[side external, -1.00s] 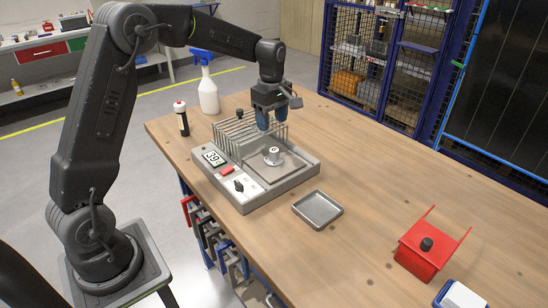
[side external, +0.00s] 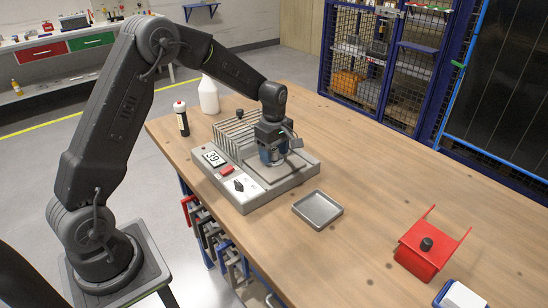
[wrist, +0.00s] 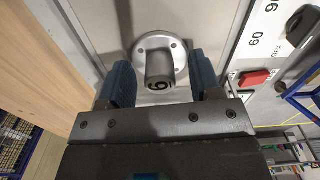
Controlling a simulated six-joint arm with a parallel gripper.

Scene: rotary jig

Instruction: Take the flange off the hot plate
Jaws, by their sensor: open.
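The flange (wrist: 174,48) is a grey metal disc with bolt holes and a raised round hub marked with a dark figure. It lies on the flat top of the hot plate (side external: 285,180), a grey unit with a display, a red switch and a black knob. My gripper (side external: 273,158) is low over the plate and hides the flange in the side view. In the wrist view my gripper (wrist: 159,72) is open, with one blue finger on each side of the hub. Gaps show between the fingers and the hub.
A wire rack (side external: 232,138) stands at the back of the hot plate, close to my gripper. An empty grey tray (side external: 318,209) lies to the right. A red holder (side external: 422,255) is farther right.

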